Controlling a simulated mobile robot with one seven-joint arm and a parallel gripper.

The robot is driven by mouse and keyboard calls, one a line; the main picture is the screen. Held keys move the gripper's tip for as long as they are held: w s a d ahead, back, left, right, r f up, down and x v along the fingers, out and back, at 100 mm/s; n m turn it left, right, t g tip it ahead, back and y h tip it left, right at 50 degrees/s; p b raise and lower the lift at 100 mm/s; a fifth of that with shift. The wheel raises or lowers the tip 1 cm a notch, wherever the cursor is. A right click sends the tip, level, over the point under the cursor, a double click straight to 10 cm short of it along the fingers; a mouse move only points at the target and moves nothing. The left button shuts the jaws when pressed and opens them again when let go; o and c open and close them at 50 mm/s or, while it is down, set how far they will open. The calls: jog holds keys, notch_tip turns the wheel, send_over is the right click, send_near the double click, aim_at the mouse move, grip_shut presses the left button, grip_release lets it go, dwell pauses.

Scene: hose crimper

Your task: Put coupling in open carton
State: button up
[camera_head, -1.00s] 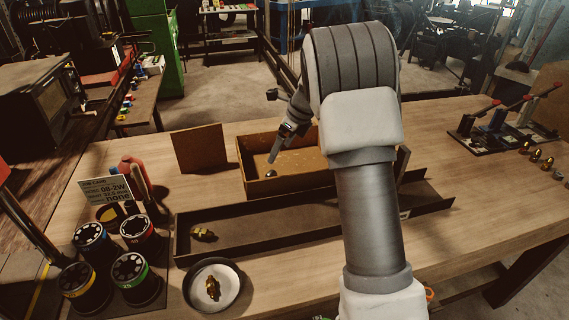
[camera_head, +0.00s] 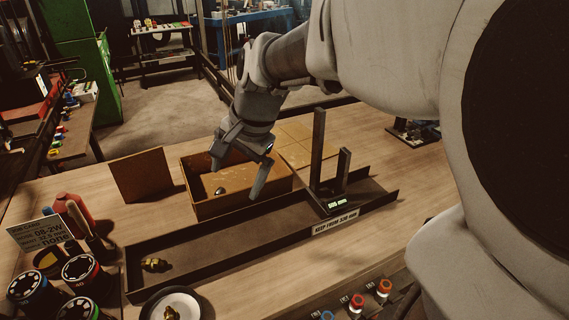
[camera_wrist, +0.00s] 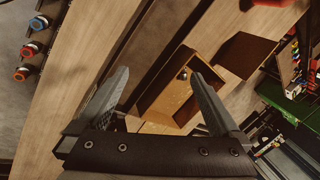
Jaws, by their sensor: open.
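The open carton (camera_head: 245,200) stands on the bench, left of centre in the head view; it also shows in the wrist view (camera_wrist: 172,100). A small dark, shiny piece (camera_head: 219,190) lies inside it, and shows near one end in the wrist view (camera_wrist: 184,74); it may be a coupling, but it is too small to tell. My gripper (camera_head: 237,176) is open and empty over the carton, fingers apart. A brass fitting (camera_head: 154,265) lies in the long tray's left end. Another brass fitting (camera_head: 171,313) sits in the round white dish (camera_head: 190,301).
The long dark tray (camera_head: 215,255) runs in front of the carton, with an upright bracket (camera_head: 318,155) at its right end. A brown panel (camera_head: 140,177) stands left of the carton. Coloured-ring dies (camera_head: 80,270) and a card (camera_head: 40,237) stand at left.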

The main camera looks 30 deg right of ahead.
jog(key=s+n+t+h, duration=0.1)
jog(key=s+n+h, duration=0.1)
jog(key=s+n, duration=0.9)
jog(key=s, duration=0.4)
jog(key=shift+s+r+t, duration=0.15)
jog(key=shift+r+t, duration=0.05)
jog(key=shift+t, duration=0.2)
